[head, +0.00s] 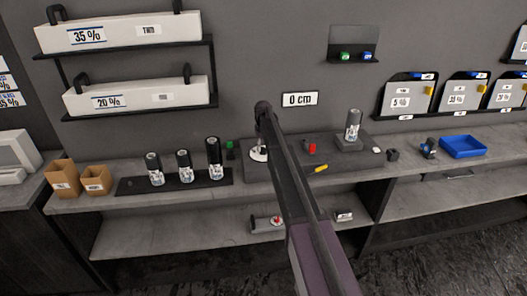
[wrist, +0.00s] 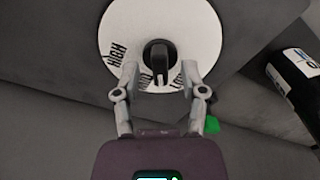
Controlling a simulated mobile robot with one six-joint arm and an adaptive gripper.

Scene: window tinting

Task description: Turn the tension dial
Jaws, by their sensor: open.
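The tension dial shows in the wrist view as a white round plate (wrist: 206,30) with a black knob (wrist: 159,60) at its middle. The word HIGH is readable at its left, and other lettering is partly hidden by the fingers. My gripper (wrist: 159,75) is open, with one finger on each side of the knob's near part. I cannot tell whether the fingers touch it. In the head view the white dial plate (head: 258,154) is partly hidden behind my arm, and the fingers are hidden there.
Several dark cans stand nearby: one (head: 214,158) on the black tray (head: 131,187), another (head: 353,128) on the right. A red item (head: 312,148), a yellow item (head: 321,168) and a blue tray (head: 463,146) lie right. A green item (wrist: 212,124) is near my right finger.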

